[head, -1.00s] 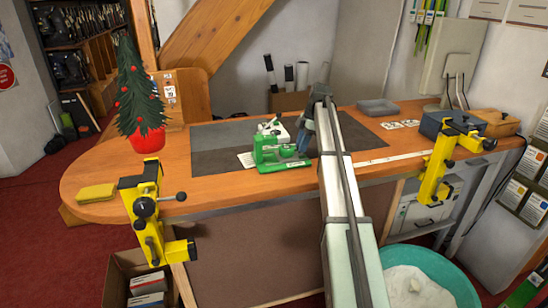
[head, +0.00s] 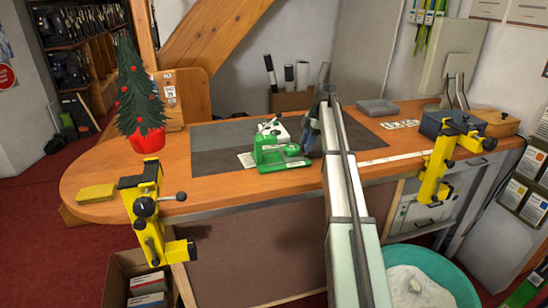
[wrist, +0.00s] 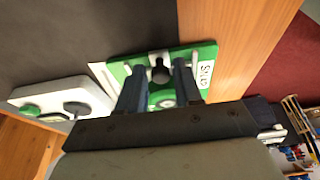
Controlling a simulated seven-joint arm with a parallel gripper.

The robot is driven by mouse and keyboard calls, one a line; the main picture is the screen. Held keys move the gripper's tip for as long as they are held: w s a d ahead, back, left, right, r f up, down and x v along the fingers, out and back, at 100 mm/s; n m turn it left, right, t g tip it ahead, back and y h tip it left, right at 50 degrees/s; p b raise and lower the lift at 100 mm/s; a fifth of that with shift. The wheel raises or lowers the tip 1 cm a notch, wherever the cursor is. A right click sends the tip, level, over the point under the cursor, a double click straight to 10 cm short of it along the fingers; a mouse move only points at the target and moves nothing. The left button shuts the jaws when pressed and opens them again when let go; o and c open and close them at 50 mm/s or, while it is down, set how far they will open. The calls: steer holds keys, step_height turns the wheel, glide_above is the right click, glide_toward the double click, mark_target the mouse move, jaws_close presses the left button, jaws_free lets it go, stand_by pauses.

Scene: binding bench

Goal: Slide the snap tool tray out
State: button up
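The snap tool (head: 270,153) is a green and white device standing on the grey mat on the bench. In the wrist view its green tray (wrist: 207,55) carries a white label reading "Snap", and a dark knob stands up from it. A round green part with a pale centre shows below the knob. My gripper (head: 308,143) is just right of the tool in the head view. In the wrist view my gripper (wrist: 158,75) is open, its two dark fingers apart, with the knob seen between them. I cannot tell whether either finger touches it.
The grey mat (head: 215,150) lies under the tool. Yellow clamps (head: 145,205) (head: 437,165) grip the front edge at left and right. A small tree in a red pot (head: 147,139) stands at left. A grey block (head: 377,107) and white cards (head: 400,124) lie at right.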

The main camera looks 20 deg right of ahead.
steer(key=shift+r, duration=0.1)
step_height(320, 180, up, 10)
stand_by(1.4)
